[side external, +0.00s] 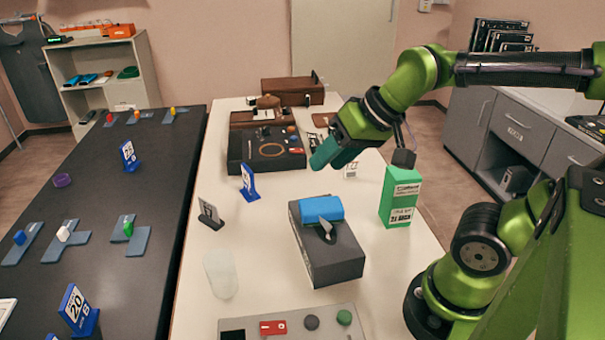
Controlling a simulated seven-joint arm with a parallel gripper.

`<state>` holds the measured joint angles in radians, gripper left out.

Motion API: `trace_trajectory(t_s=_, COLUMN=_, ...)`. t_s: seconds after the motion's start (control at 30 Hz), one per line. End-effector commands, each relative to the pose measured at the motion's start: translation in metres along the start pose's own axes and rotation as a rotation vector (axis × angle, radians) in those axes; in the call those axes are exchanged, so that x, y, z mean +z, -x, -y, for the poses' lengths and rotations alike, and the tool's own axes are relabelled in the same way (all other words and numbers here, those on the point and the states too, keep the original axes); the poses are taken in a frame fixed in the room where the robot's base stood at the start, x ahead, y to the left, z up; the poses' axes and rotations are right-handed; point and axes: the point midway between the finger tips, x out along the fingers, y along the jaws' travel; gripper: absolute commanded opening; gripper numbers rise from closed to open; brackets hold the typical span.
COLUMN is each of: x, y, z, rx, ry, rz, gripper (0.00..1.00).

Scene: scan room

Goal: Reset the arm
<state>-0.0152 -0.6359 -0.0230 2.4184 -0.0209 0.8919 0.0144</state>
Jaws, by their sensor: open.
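My arm is green and black and reaches in from the right over the white table (190,290). My gripper (322,160) is at the end of it, above the back half of the table, with teal fingers pointing down and left. It is open, and nothing shows between the fingers, though their gap is hard to see from this side. It is apart from the blue object (321,209) on the dark grey box (333,262), which lies in front of and below it.
A green carton (400,196) stands near my arm. A clear cylinder (221,273), number stands (249,182) and a grey panel (293,326) are nearer. A black table (110,215) is at left.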

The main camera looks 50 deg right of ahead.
Motion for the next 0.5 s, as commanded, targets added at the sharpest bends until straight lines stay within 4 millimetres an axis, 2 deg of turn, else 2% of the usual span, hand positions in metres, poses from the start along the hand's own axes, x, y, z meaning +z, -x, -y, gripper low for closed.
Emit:
trace_trajectory(t_s=0.1, x=0.018, y=0.006, z=-0.003, rx=-0.014, ry=0.008, rz=-0.018, gripper=0.42)
trace_trajectory(t_s=0.2, x=0.024, y=0.007, z=-0.004, rx=-0.017, ry=0.011, rz=-0.021, gripper=0.42)
trace_trajectory(t_s=0.5, x=0.025, y=0.007, z=-0.004, rx=-0.017, ry=0.011, rz=-0.021, gripper=0.42)
